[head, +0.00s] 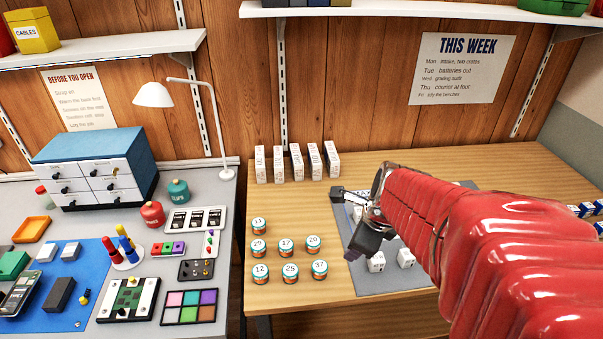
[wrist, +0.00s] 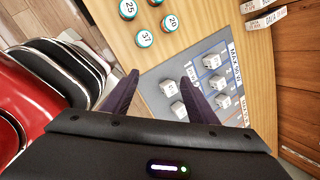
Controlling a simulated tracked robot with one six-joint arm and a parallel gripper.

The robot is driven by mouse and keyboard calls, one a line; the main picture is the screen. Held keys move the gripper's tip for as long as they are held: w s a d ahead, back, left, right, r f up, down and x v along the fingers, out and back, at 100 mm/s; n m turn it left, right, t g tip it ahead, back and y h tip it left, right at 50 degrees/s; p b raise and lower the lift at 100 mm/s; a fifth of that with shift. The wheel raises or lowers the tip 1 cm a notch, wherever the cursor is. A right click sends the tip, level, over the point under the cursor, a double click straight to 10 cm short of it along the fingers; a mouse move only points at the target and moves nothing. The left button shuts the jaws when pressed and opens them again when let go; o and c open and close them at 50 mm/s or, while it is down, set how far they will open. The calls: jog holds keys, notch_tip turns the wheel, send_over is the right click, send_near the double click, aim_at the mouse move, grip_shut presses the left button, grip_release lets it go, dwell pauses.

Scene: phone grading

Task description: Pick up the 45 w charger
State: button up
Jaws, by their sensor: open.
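Several small white charger blocks sit on a grey mat (head: 383,283). In the head view two of them, a left block (head: 376,262) and a right block (head: 405,258), show near the mat's front. In the wrist view, a near pair (wrist: 169,88) lies close to the right finger, and a row of others (wrist: 211,62) lies further right. I cannot read the markings, so I cannot tell which is the 45 W charger. My gripper (head: 344,222) is open and empty above the mat's left side; its two dark fingers (wrist: 160,77) show in the wrist view. My arm hides much of the mat.
Several numbered round tins (head: 286,244) stand left of the mat. Several white boxes (head: 295,163) stand upright at the back of the wooden table (head: 310,205). More boxes (head: 586,210) lie at the far right. A grey bench (head: 215,255) with phone parts is at the left.

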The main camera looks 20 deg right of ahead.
jog(key=s+d+f+m, duration=0.1)
jog(key=d+f+m, duration=0.4)
jog(key=d+m, duration=0.4)
jog(key=m, duration=0.2)
jog(key=shift+s+m+g, duration=0.25)
jog(key=shift+m+g, duration=0.05)
jog(key=shift+m, duration=0.1)
jog(key=shift+f, duration=0.1)
send_over(378, 258)
jog(key=s+a, duration=0.1)
jog(key=s, duration=0.1)
jog(key=shift+s+f, duration=0.1)
jog(key=shift+f, duration=3.1)
jog(key=shift+w+d+f, duration=0.1)
jog(key=shift+w+f, duration=0.2)
jog(key=shift+f, duration=0.35)
jog(key=shift+f, duration=0.1)
jog(key=shift+d+x, duration=0.1)
jog(key=shift+x, duration=1.15)
jog(key=shift+d+x, duration=0.15)
jog(key=shift+x, duration=1.1)
jog(key=shift+c, duration=0.4)
jog(key=c, duration=1.1)
